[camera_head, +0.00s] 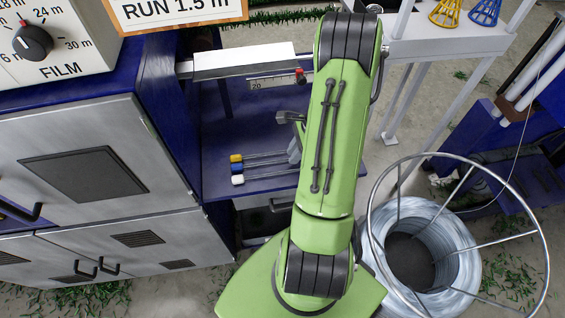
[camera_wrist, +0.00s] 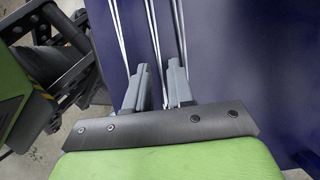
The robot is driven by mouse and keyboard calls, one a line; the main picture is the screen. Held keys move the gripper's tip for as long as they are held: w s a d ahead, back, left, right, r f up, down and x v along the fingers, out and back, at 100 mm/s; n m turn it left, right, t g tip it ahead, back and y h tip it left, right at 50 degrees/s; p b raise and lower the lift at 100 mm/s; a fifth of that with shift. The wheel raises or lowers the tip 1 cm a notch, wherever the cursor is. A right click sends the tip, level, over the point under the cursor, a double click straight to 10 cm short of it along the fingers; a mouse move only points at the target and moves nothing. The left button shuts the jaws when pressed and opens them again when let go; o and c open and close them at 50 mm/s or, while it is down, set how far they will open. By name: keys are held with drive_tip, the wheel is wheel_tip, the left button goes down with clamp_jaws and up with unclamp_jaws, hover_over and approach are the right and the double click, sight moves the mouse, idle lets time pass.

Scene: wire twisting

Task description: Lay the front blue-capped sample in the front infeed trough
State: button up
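Thin wires (camera_wrist: 153,35) run past and between the fingers; I cannot tell which wire is which. In the head view my gripper (camera_head: 294,150) is mostly hidden behind my green arm. I cannot identify the front infeed trough.
A silver bar (camera_head: 245,62) and a small scale plate (camera_head: 275,81) sit above the shelf. A grey cabinet (camera_head: 90,170) stands left. A wire coil (camera_head: 455,262) in a round frame stands right. A white table (camera_head: 440,42) holds yellow and blue cones.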

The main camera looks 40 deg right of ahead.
drive_tip(key=shift+w+a+f, duration=0.15)
drive_tip(key=shift+a+f, duration=0.05)
drive_tip(key=shift+f, duration=0.35)
clamp_jaws()
wheel_tip(320, 180, up, 10)
drive_tip(key=p, duration=0.3)
